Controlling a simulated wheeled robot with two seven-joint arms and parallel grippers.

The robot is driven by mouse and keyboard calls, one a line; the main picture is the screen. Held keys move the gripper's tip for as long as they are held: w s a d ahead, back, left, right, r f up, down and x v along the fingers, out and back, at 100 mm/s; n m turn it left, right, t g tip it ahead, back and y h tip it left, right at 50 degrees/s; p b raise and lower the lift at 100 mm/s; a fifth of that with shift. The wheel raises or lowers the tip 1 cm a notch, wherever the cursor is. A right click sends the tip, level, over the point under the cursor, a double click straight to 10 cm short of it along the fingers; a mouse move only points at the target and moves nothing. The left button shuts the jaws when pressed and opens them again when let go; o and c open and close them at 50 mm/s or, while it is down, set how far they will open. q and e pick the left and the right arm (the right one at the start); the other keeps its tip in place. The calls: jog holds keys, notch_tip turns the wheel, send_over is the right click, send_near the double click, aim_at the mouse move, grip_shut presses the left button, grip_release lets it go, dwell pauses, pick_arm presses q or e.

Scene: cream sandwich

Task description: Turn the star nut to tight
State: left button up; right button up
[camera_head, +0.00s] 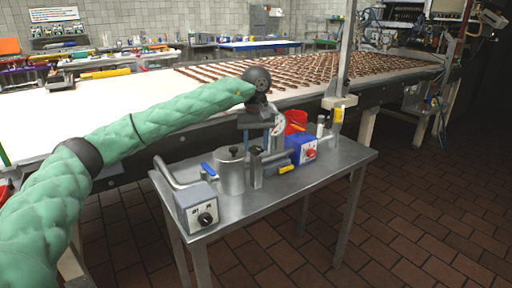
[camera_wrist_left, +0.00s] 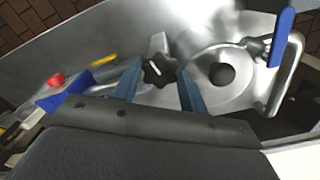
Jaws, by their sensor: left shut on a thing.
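The star nut (camera_wrist_left: 158,71) is a black lobed knob with a pale line on its face, in the middle of the left wrist view. My left gripper (camera_wrist_left: 159,78) has its two blue fingers on either side of it, shut on it. In the head view my left gripper (camera_head: 257,140) points down over the steel cart, beside a lidded metal pot. The nut is small there and mostly hidden by the fingers. The pot (camera_wrist_left: 222,92), with a round dark lid knob, is right of the fingers in the wrist view. My right gripper is not in view.
The steel cart (camera_head: 328,168) carries a control box (camera_head: 200,207) with a black knob, a blue box with a red button (camera_head: 310,153), a red container (camera_head: 295,121) and a dial gauge. A long conveyor with chocolate-coloured bars runs behind. Tiled floor (camera_head: 400,230) is clear at right.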

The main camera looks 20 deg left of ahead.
aim_at(256, 148)
pick_arm(q)
jog(key=shift+r+m+b, duration=0.1)
jog(key=shift+m+b, duration=0.3)
jog(key=shift+m, duration=0.9)
jog(key=shift+w, duration=0.1)
jog(key=o, duration=1)
jog(key=shift+c, duration=0.2)
jog(key=shift+r, duration=3.85)
